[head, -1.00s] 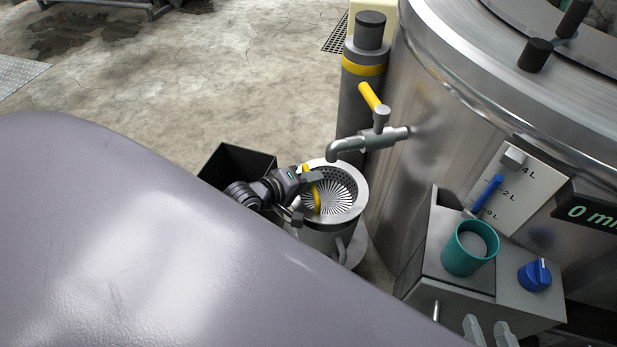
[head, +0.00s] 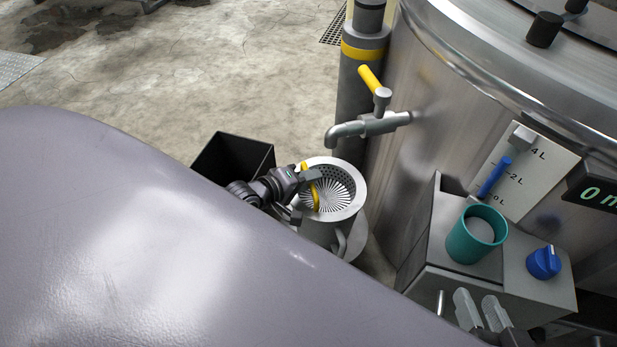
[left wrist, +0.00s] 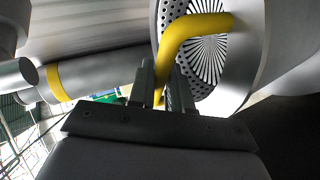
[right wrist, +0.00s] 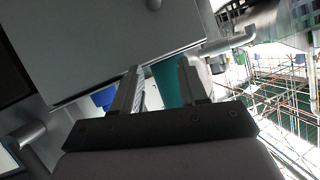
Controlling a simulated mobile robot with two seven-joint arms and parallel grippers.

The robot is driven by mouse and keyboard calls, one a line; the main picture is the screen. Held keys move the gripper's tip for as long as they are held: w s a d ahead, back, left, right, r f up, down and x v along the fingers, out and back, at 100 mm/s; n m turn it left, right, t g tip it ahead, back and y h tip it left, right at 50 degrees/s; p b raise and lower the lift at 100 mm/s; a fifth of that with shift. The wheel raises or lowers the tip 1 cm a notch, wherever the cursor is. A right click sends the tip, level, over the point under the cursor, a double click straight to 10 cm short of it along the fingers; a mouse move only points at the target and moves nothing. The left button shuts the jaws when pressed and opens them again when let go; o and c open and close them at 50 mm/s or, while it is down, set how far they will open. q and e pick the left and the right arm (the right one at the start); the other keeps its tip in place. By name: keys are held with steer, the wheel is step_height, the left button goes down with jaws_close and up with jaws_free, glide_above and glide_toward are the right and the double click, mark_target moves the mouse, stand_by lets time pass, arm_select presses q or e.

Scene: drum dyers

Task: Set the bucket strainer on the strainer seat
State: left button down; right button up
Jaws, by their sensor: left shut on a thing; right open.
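The bucket strainer (head: 338,183) has a perforated wall, a slotted bottom and a yellow handle (head: 315,196). In the head view it appears inside the round opening of the grey metal bucket (head: 318,232). I cannot tell whether it rests fully on a seat there. My left gripper (head: 312,180) is shut on the yellow handle at the opening's left side. The left wrist view shows the handle (left wrist: 190,30) by my fingers (left wrist: 160,78) and the strainer (left wrist: 208,65) behind it. My right gripper (head: 480,308) is open and empty, low in front of the control box.
A tap (head: 360,128) with a yellow lever stands just above and behind the bucket. A black bin (head: 235,158) is to its left. The steel drum (head: 440,120) is on the right, with a control box (head: 430,245) carrying a teal cup (head: 462,240) and blue knob (head: 543,262).

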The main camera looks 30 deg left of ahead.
arm_select(q)
steer(key=c, duration=1)
jaws_free()
steer(key=shift+s+a+r+p, duration=0.15)
steer(key=shift+s+r+p, duration=0.2)
steer(key=shift+s, duration=0.2)
steer(key=shift+p+v, duration=1.3)
steer(key=shift+v, duration=1.6)
arm_select(e)
steer(key=shift+s+d+r+n+h, duration=0.15)
steer(key=shift+d+h, duration=0.1)
steer(key=shift+d, duration=0.25)
steer(key=shift+s+d+r+n+h, duration=0.1)
steer(key=shift+s+d+h, duration=0.1)
steer(key=shift+d, duration=0.25)
steer(key=shift+s+d+r+n+h, duration=0.15)
steer(key=shift+d+h, duration=0.1)
steer(key=shift+d, duration=0.25)
